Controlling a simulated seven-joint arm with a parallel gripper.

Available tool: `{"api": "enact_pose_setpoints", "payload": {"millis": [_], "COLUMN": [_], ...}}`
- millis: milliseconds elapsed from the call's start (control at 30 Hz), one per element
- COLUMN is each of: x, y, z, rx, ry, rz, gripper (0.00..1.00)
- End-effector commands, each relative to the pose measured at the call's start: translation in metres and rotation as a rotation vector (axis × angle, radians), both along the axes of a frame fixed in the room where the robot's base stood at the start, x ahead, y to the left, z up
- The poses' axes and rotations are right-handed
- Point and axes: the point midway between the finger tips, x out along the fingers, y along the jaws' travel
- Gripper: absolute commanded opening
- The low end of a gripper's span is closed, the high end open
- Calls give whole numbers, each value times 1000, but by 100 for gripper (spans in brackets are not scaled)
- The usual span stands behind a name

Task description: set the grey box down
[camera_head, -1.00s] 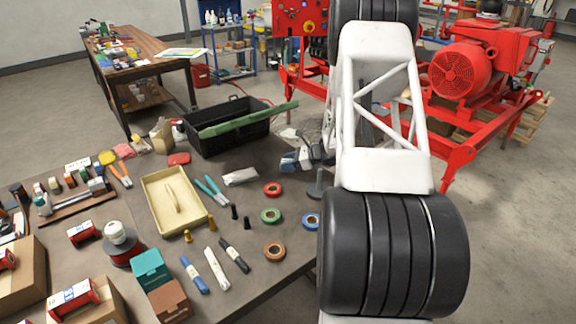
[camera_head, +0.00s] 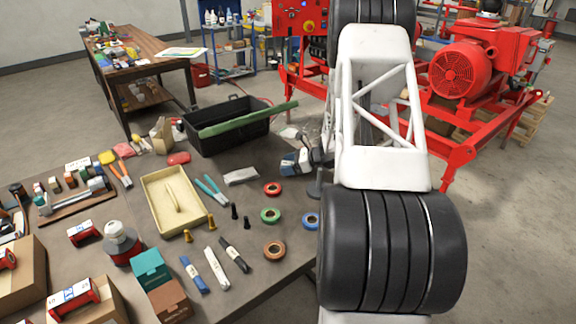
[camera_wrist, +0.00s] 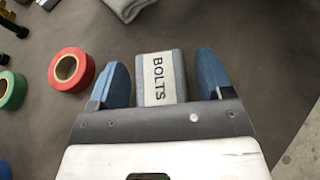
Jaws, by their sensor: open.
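The grey box (camera_wrist: 155,92), with a pale label reading BOLTS, lies between the two blue fingers of my gripper (camera_wrist: 163,80) in the wrist view. A gap shows on each side of the box, so the fingers are open and apart from it. Its near end is hidden by the gripper body. In the head view my gripper (camera_head: 294,161) is low over the right part of the grey table (camera_head: 225,262). The box is hard to make out there. It looks to be at table level, but its underside is hidden.
Red tape (camera_head: 272,188), green tape (camera_head: 270,215) and blue tape (camera_head: 311,220) lie near the gripper. A folded grey cloth (camera_head: 241,176) lies to its left. A black crate (camera_head: 228,135) stands behind. The table's right edge is close.

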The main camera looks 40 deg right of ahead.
Motion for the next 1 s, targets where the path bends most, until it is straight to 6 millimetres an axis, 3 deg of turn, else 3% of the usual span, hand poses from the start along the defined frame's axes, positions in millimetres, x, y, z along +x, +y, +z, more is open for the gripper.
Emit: {"api": "enact_pose_setpoints", "payload": {"millis": [367, 1000], "x": [-8, -67], "y": [-8, -67], "z": [8, 42], "rx": [0, 0], "ry": [-1, -1], "rz": [-2, -2], "gripper": [73, 73]}}
